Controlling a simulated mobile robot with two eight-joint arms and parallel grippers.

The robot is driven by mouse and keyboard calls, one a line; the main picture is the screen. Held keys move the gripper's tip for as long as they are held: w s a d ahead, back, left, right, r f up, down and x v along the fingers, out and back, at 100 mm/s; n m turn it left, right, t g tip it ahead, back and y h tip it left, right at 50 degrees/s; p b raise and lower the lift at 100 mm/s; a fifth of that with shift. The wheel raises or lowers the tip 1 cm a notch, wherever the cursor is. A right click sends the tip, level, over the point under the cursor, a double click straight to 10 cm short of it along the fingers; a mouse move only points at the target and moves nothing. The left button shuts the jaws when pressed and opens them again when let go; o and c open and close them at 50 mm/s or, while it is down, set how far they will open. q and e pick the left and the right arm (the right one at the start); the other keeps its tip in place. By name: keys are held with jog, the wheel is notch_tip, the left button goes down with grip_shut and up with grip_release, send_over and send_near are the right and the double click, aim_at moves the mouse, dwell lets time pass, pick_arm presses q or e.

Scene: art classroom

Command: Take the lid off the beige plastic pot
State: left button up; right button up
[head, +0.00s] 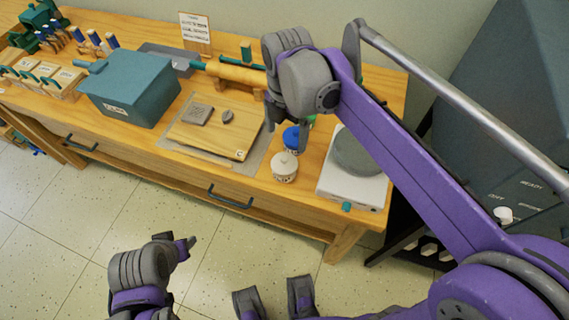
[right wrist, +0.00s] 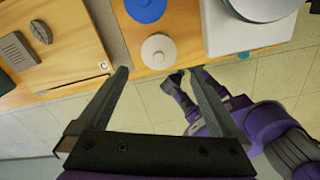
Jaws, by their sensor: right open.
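The beige pot (head: 283,173) stands upright near the front edge of the wooden table, with its round knobbed lid (head: 285,160) on. From above, the pale lid also shows in the right wrist view (right wrist: 159,51). My right gripper (head: 286,132) is open and empty, above and a little behind the pot. In the right wrist view its two fingers (right wrist: 160,85) are spread wide, with the lid beyond them, between their lines and untouched. My left arm (head: 140,275) is low at the left, over the floor; its jaw state is unclear.
A blue-lidded pot (head: 291,138) stands just behind the beige one, with something green (head: 312,119) partly hidden beyond. A white device with a grey disc (head: 350,188) is close on the right. A wooden board (head: 200,143) lies left; a teal box (head: 130,86) stands farther left.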

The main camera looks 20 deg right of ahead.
aim_at(284, 158)
jog(key=f, duration=0.3)
jog(key=f+b, duration=0.1)
jog(key=f, duration=0.6)
jog(key=shift+s+a+f, duration=0.1)
jog(key=shift+a+f, duration=0.15)
jog(key=shift+f, duration=0.05)
jog(key=c, duration=1)
